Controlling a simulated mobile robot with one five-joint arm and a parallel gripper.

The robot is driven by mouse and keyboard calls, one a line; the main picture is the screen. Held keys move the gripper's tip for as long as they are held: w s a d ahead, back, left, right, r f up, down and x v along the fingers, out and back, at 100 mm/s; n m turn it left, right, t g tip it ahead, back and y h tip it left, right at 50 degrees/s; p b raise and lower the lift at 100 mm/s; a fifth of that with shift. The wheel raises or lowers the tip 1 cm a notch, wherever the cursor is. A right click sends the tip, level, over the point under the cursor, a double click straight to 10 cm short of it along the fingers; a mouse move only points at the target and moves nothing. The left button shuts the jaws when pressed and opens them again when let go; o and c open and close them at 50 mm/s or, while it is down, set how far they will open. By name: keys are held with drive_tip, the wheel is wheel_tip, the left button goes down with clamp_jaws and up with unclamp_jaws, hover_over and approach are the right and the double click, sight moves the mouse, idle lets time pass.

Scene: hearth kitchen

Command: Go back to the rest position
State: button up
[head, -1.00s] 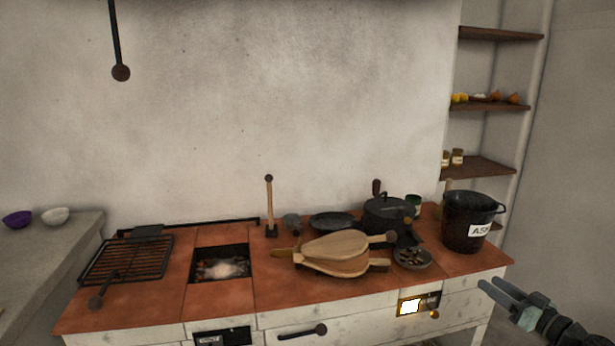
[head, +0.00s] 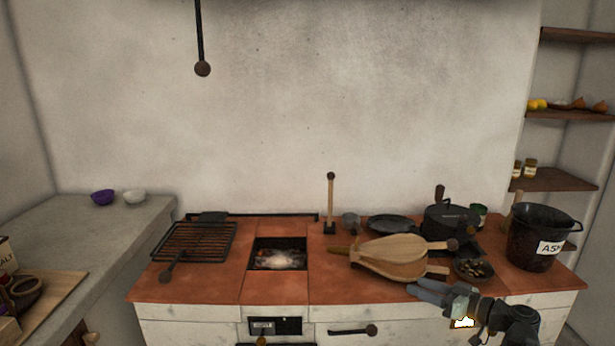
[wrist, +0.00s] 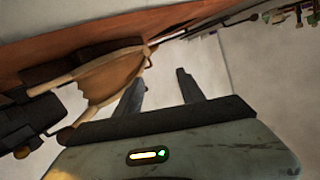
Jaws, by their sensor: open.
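My gripper (head: 430,291) is in front of the right part of the stove's front edge in the head view. Its fingers are apart with nothing between them; they also show in the wrist view (wrist: 161,93). Wooden bellows (head: 395,255) lie on the red-tiled stove top just behind my gripper. In the wrist view the bellows (wrist: 110,72) appear beyond the fingers, to the left. My gripper partly hides the stove's front.
The stove top (head: 210,285) holds a grill rack (head: 195,242), a fire opening (head: 278,256), a lidded black pot (head: 452,220), a small bowl (head: 474,269) and an ash bucket (head: 540,237). A grey counter (head: 80,235) stands left. Shelves (head: 553,180) are at right.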

drive_tip(key=a+f+n+g, duration=0.2)
drive_tip(key=a+f+g, duration=0.3)
drive_tip(key=a, duration=0.8)
drive_tip(key=a+f+n+g, duration=0.1)
drive_tip(key=a+f+g, duration=0.4)
drive_tip(key=a, duration=0.7)
drive_tip(key=s+a+f+m+g+h, duration=0.2)
drive_tip(key=s+f+m+h, duration=0.1)
drive_tip(key=s+f+h, duration=0.5)
drive_tip(key=w+d+f+m+h, duration=0.1)
drive_tip(key=d+f+m+h, duration=0.15)
drive_tip(key=d+m, duration=0.35)
wheel_tip(320, 180, up, 24)
drive_tip(key=p, duration=2.4)
drive_tip(key=shift+d+r+g, duration=0.15)
drive_tip(key=shift+d+g, duration=0.25)
drive_tip(key=shift+d, duration=0.05)
